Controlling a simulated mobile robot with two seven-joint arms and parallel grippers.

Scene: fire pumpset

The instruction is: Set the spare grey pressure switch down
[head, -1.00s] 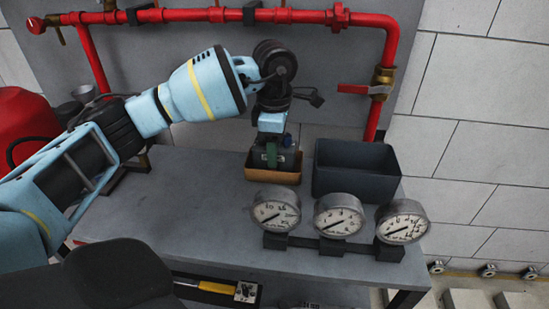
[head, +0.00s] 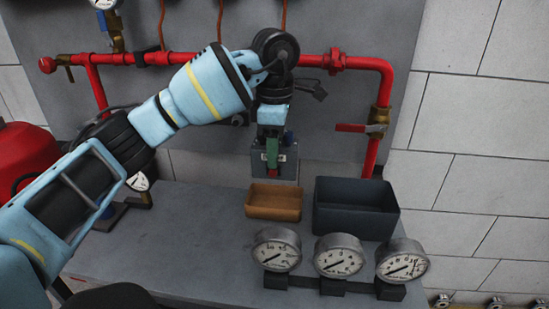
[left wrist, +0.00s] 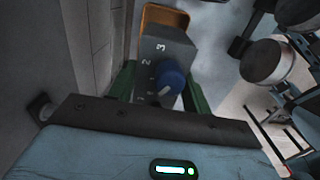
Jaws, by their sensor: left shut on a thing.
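The grey pressure switch (head: 287,165) is a box held in the fingers of my left gripper (head: 272,150). It hangs above and behind the small orange-brown tray (head: 273,213), apart from it. In the left wrist view the switch (left wrist: 170,43) shows the numbers 1, 2, 3 and a blue knob, between the green fingers of my left gripper (left wrist: 160,88). The tray's orange rim (left wrist: 163,14) shows beyond it. The tray looks empty in the head view. My right gripper is not in view.
A dark open bin (head: 355,222) stands right of the tray. Several gauges, one a dial gauge (head: 277,249), stand along the bench front. A red pipe (head: 385,95) runs behind, with a red-handled valve (head: 375,128). The grey bench top (head: 190,220) is clear left of the tray.

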